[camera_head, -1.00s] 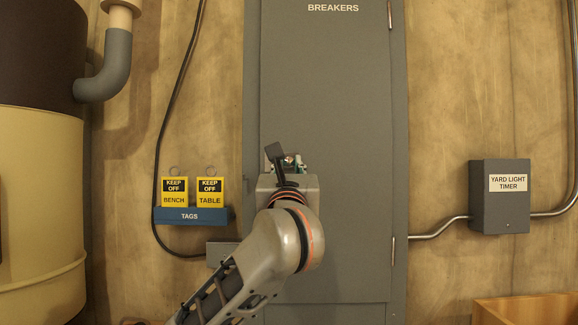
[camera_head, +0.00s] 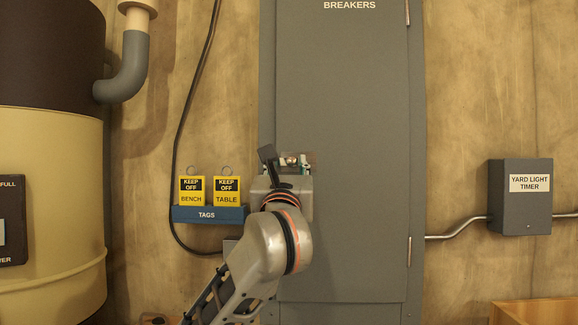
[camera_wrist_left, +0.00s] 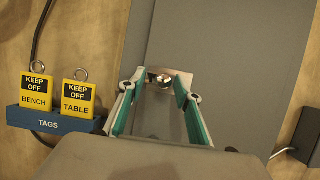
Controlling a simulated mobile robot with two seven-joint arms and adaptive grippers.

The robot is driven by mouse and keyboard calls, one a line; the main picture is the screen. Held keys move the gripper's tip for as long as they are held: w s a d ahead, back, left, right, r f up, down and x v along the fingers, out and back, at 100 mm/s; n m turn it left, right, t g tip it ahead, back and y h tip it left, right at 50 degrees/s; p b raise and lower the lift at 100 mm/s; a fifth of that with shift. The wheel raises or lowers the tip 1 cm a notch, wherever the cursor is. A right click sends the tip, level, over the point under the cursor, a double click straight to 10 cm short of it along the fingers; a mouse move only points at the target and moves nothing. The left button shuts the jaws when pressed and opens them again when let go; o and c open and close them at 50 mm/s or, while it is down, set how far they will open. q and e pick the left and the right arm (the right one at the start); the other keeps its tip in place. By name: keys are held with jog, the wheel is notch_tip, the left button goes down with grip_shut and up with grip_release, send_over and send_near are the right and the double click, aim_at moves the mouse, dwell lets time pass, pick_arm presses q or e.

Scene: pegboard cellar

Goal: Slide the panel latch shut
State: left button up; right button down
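The panel is a tall grey door (camera_head: 345,100) marked BREAKERS. Its latch, a small metal plate with a round shiny knob (camera_wrist_left: 161,78), sits near the door's left edge. In the head view the latch (camera_head: 292,160) is partly hidden by my left gripper (camera_head: 290,165), which is right in front of it. In the left wrist view my left gripper (camera_wrist_left: 157,88) has its two green-padded fingers spread, one on each side of the knob, with gaps visible. Whether a finger touches the knob I cannot tell. My right gripper is not in view.
A blue rack (camera_head: 210,214) with two yellow KEEP OFF tags hangs left of the door, close to my left arm. A grey timer box (camera_head: 520,196) is on the wall at right. A wooden box (camera_head: 535,312) is at lower right. A tan tank (camera_head: 50,200) stands at left.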

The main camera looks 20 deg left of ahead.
pick_arm(q)
jog(key=shift+d, duration=0.1)
jog(key=shift+s+f, duration=0.1)
jog(key=v, duration=1.1)
jog(key=shift+s, duration=0.3)
jog(key=shift+f, duration=0.15)
